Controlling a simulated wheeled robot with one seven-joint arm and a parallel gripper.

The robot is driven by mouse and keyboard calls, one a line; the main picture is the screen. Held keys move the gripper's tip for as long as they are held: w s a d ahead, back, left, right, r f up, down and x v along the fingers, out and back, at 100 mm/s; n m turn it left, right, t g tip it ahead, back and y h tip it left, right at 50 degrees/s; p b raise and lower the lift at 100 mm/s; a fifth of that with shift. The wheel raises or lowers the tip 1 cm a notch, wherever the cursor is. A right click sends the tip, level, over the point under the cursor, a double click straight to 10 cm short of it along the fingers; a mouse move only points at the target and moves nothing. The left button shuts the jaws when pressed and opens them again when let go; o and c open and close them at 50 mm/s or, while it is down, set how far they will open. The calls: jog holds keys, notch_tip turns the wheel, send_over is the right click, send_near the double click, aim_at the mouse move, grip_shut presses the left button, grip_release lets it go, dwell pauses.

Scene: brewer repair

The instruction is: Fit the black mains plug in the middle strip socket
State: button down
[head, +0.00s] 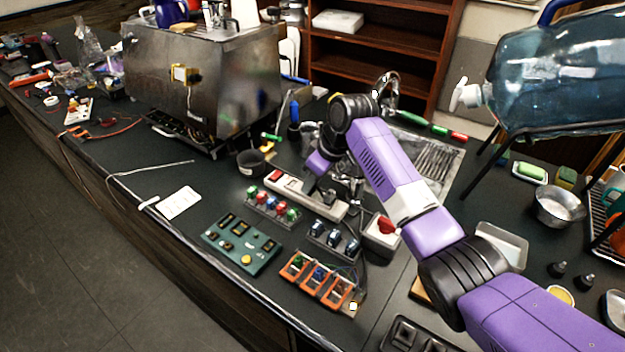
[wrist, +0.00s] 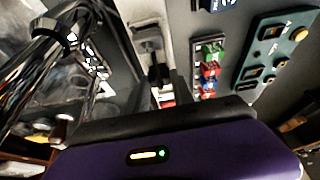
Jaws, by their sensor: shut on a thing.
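The white power strip (head: 292,192) lies on the dark bench in the head view, a red switch at its left end. My gripper (head: 325,186) is over the middle to right part of the strip, pointing down, its tips small and dark there. In the wrist view my gripper (wrist: 155,62) is shut on the black mains plug (wrist: 158,76), close against the strip (wrist: 168,20). The plug is mostly hidden by the fingers and hard to make out. I cannot tell whether its pins are in a socket, or which one.
Coloured connectors (head: 272,206), a green control panel (head: 240,244), blue-topped switches (head: 333,239) and orange-framed parts (head: 318,280) sit in front of the strip. A red-buttoned box (head: 381,236) stands right. A black cup (head: 252,162) and steel brewer (head: 205,85) stand behind left.

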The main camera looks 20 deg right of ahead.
jog(key=c, duration=1)
grip_release()
jog(key=shift+b+v, duration=0.65)
jog(key=shift+v, duration=3.3)
jog(key=shift+s+f, duration=0.1)
